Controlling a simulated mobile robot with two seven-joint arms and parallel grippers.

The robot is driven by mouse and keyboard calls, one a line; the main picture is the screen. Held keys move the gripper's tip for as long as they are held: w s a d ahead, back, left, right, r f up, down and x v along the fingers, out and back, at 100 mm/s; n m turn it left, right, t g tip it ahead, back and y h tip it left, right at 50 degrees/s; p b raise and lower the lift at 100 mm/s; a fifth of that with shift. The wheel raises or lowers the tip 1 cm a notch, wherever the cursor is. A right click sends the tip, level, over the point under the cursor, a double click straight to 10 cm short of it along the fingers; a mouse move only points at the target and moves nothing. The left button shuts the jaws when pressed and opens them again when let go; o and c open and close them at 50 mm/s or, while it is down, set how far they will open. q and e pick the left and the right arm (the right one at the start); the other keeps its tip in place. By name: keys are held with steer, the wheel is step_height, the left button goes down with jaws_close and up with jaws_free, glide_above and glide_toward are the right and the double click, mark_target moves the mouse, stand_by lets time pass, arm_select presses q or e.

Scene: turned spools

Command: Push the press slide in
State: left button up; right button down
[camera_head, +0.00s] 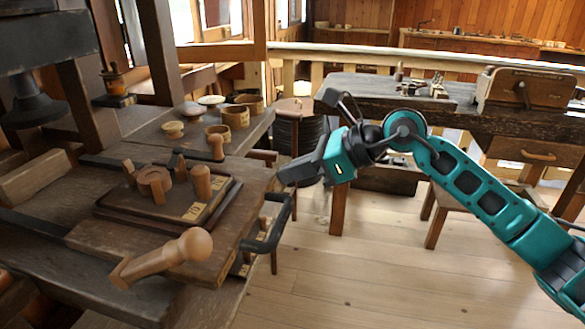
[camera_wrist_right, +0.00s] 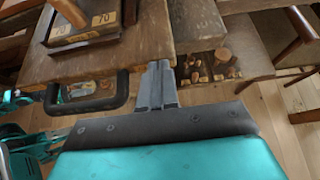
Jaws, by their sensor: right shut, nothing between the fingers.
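The press slide (camera_head: 225,250) is a thick wooden board that sticks out of the press bench towards the right. A black bar handle (camera_head: 278,225) is fixed to its right end. A dark tray (camera_head: 107,209) with turned wooden pieces lies on the slide. My right gripper (camera_head: 284,177) is shut and empty, beside the slide's far right corner. In the right wrist view its fingertips (camera_wrist_right: 158,68) are at the slide's edge (camera_wrist_right: 148,45), to the right of the handle (camera_wrist_right: 95,93). I cannot tell whether they touch it. My left gripper is not in view.
A large wooden handle (camera_head: 165,258) juts over the slide's front. The dark press head (camera_head: 35,105) hangs at upper left. A side bench with several turned pieces (camera_head: 235,116) stands behind. A workbench (camera_head: 440,118) is at the back right. The floor (camera_head: 380,275) at right is clear.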

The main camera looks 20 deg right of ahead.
mark_target(183, 151)
steer(key=shift+w+a, duration=0.1)
steer(key=shift+a, duration=0.05)
steer(key=w+a, duration=0.4)
steer(key=a, duration=0.2)
steer(key=w+a, duration=0.4)
steer(key=a, duration=0.2)
steer(key=w+a, duration=0.4)
steer(key=a, duration=0.2)
steer(key=shift+w+a, duration=0.3)
steer(key=shift+a, duration=0.05)
steer(key=shift+r, duration=0.15)
